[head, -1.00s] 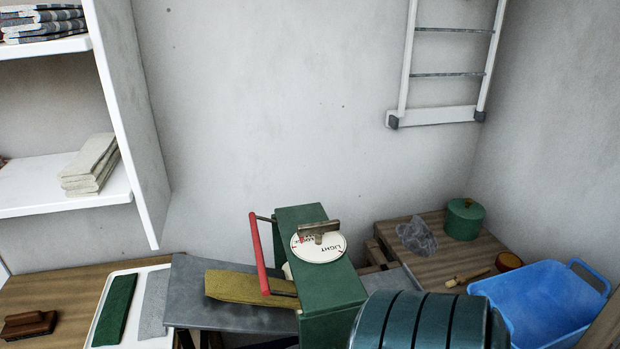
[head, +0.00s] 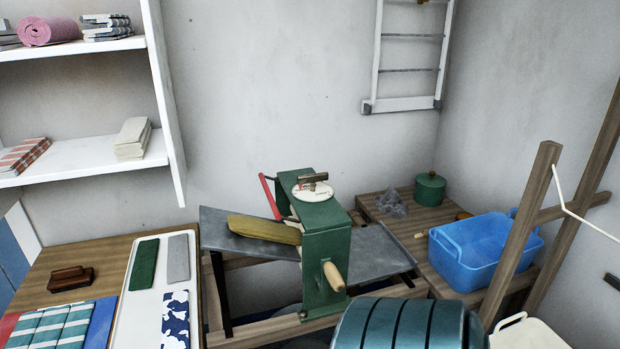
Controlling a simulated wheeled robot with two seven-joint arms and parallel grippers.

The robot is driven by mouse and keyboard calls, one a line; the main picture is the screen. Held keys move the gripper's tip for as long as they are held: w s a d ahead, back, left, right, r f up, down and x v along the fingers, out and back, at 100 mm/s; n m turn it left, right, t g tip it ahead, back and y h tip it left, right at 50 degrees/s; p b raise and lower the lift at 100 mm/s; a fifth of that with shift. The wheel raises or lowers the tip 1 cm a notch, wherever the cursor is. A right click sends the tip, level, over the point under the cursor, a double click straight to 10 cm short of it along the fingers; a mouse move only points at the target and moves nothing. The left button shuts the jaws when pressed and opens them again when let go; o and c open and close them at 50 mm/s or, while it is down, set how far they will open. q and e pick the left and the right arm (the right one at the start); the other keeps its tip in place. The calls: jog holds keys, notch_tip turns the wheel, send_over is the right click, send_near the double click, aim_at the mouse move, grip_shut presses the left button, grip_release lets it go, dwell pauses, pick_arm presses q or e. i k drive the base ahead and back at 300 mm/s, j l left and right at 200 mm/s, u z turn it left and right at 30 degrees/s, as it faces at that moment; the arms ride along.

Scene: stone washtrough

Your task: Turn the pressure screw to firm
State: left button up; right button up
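The pressure screw is a brown T-shaped handle (head: 312,178) on top of a green wringer (head: 326,245). It stands over a round white dial (head: 314,194) with lettering too small to read now. A small red mark shows near the screw, but I cannot tell which word it points to. The wringer also has a red lever (head: 270,198) on its left and a crank with a wooden grip (head: 333,277) on its front. Neither of my grippers is in view, and nothing touches the screw.
A mustard cloth (head: 263,229) lies on the wringer's grey board (head: 225,236). A wooden bench with a white tray (head: 138,309) is at left, below white shelves (head: 75,160). A blue tub (head: 480,255) and green pot (head: 430,188) are at right. Wooden posts (head: 522,235) rise at far right.

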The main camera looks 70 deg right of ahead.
aim_at(311, 178)
jog(key=z, duration=2.1)
